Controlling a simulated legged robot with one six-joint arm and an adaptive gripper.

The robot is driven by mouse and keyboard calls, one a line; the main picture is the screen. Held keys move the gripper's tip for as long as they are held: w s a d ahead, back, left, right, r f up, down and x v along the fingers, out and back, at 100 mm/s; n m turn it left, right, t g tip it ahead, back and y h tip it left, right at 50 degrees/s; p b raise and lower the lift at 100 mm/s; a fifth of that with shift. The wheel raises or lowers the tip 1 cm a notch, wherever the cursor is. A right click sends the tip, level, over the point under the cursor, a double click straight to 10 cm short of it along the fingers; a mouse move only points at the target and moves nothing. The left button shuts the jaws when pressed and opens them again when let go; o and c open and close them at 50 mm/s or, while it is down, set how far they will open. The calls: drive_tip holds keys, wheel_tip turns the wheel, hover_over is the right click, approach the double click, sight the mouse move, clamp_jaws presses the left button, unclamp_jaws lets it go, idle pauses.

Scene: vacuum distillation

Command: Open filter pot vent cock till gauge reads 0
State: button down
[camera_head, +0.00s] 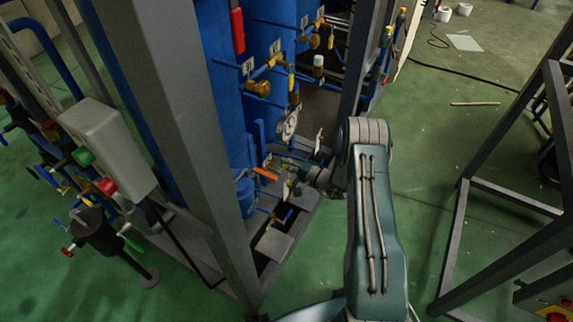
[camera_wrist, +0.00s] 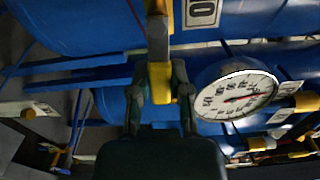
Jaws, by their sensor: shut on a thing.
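In the wrist view a yellow valve handle (camera_wrist: 160,84) stands between the two fingers of my gripper (camera_wrist: 158,75), which is shut on it. Whether this is the filter pot vent cock's handle is not readable from any label. A round white gauge (camera_wrist: 237,95) with a red needle sits just right of the gripper. The needle lies roughly level, and its numbers are too small to read surely. In the head view my gripper (camera_head: 284,164) reaches left into the blue rig, below a gauge (camera_head: 289,124) seen at a slant. An orange handle (camera_head: 265,174) shows beside it.
Blue vessels (camera_head: 213,75) with tags, pipes and several valves fill the rig. A grey frame post (camera_head: 175,120) stands in front on the left. A grey box (camera_head: 108,145) with green and red buttons is farther left.

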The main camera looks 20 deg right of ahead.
drive_tip(key=shift+a+f, duration=0.1)
drive_tip(key=shift+f, duration=0.05)
drive_tip(key=c, duration=0.6)
unclamp_jaws()
drive_tip(key=shift+o, duration=0.2)
drive_tip(key=v, duration=1.2)
